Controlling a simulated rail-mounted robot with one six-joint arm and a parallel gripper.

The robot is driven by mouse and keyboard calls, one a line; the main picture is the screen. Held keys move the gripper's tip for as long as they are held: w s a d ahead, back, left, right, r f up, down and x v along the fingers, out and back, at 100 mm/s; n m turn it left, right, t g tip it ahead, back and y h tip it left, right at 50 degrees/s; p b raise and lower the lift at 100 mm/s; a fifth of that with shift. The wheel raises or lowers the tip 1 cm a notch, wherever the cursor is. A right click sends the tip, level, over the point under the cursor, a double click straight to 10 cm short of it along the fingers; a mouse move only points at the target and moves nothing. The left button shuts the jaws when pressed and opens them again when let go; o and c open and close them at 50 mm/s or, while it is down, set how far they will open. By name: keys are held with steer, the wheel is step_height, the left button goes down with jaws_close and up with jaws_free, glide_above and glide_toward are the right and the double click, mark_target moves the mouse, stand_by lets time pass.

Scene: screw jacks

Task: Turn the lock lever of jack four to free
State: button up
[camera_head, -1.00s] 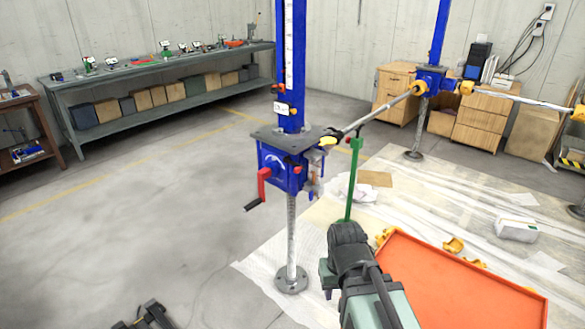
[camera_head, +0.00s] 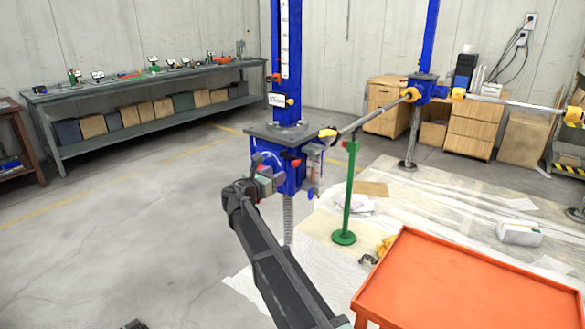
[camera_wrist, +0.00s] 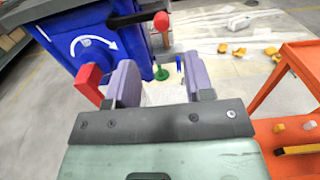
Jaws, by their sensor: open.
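A blue jack box (camera_head: 293,178) hangs under a grey plate; it also shows in the wrist view (camera_wrist: 80,40) with a white curved arrow. I cannot read a jack number. A short dark lever with a red ball knob (camera_wrist: 161,21), looking like the lock lever, sticks out from the box, roughly level. My gripper (camera_wrist: 160,82) is open, its two purple-grey fingers apart with nothing between them, nearer than the knob. The red crank (camera_wrist: 90,84) is just left of the left finger, partly hidden by it. In the head view my gripper (camera_head: 268,180) covers the jack's front left.
An orange tray table (camera_head: 465,285) stands at right. A green stand (camera_head: 348,195) is beside the jack. A shaft (camera_head: 375,117) runs from the jack to another blue jack (camera_head: 427,88). Sheeting covers the right floor; the left floor is clear.

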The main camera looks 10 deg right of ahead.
mark_target(293, 165)
steer(key=x, duration=1.1)
steer(key=shift+f, duration=0.1)
jaws_close()
